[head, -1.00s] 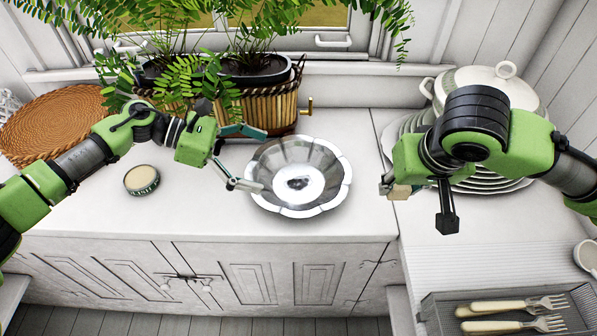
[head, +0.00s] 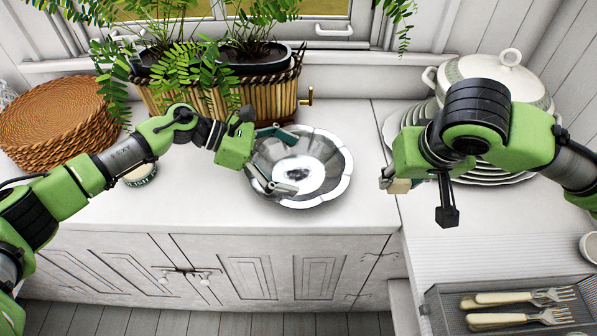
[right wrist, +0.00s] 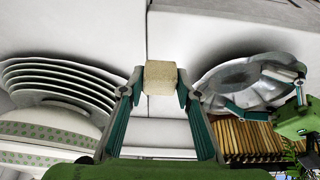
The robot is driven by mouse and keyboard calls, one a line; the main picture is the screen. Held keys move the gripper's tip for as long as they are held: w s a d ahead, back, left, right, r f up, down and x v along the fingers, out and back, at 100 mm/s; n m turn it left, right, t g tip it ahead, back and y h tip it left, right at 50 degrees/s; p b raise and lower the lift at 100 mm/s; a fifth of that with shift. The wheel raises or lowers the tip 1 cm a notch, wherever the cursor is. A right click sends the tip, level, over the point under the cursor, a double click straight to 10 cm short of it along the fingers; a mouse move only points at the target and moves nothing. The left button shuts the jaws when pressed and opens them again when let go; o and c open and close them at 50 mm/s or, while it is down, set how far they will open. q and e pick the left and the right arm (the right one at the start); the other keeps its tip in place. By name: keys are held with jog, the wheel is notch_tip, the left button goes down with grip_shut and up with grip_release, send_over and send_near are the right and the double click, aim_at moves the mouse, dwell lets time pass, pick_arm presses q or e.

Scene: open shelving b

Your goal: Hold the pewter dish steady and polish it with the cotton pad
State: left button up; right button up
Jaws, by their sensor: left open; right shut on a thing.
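The pewter dish (head: 325,165), shiny and with a scalloped rim, sits on the white counter in the head view. It also shows in the right wrist view (right wrist: 240,72). My left gripper (head: 290,162) is open at the dish's left side, its fingers reaching over the rim and the bowl; whether they touch it I cannot tell. My right gripper (right wrist: 160,82) is shut on the cotton pad (right wrist: 160,77), a small cream block. In the head view the pad (head: 399,186) is right of the dish, apart from it. A round polish tin (head: 141,174) is partly hidden behind my left arm.
A planter basket (head: 225,98) with ferns stands behind the dish. A woven tray stack (head: 55,125) is at the left. Stacked plates (head: 490,178) and a lidded tureen (head: 500,75) stand at the right. A cutlery tray (head: 440,310) is at the lower right.

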pick_arm(q)
jog(key=shift+s+d+f, duration=0.1)
jog(key=shift+d+f, duration=0.15)
jog(key=shift+f, duration=0.1)
jog(key=shift+r, duration=0.1)
grip_shut()
jog(key=c, duration=1.3)
grip_release()
